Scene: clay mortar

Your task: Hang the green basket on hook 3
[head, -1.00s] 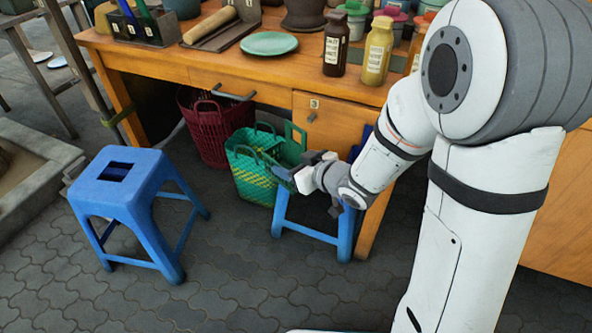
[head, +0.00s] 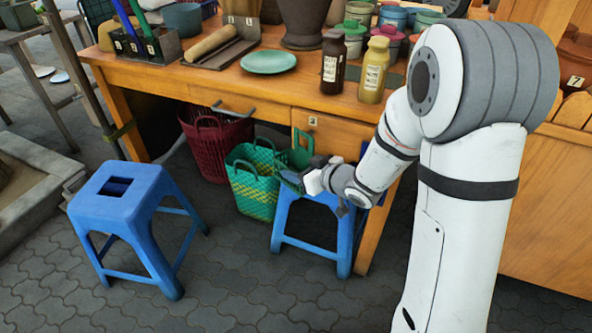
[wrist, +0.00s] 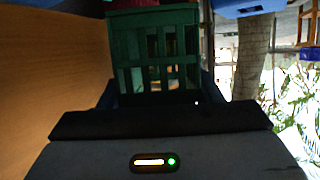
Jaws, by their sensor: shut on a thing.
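A green slatted basket (wrist: 155,55) fills the upper middle of the wrist view, between my gripper's fingers (wrist: 155,95). In the head view a green part of it (head: 299,157) shows just beyond my gripper (head: 298,180), partly hidden by it. My gripper is shut on the basket, below the front of the bench. A small tag (head: 312,121) is on the orange drawer front above the basket. A hook seems to be just below it, too small to make out clearly. Whether the basket touches the hook cannot be told.
A green-and-yellow woven basket (head: 252,188) and a dark red basket (head: 212,150) stand under the wooden bench (head: 180,88). One blue stool (head: 120,205) stands left, another (head: 310,243) below my gripper. Bottles and a green plate (head: 268,62) are on top. Paving between the stools is free.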

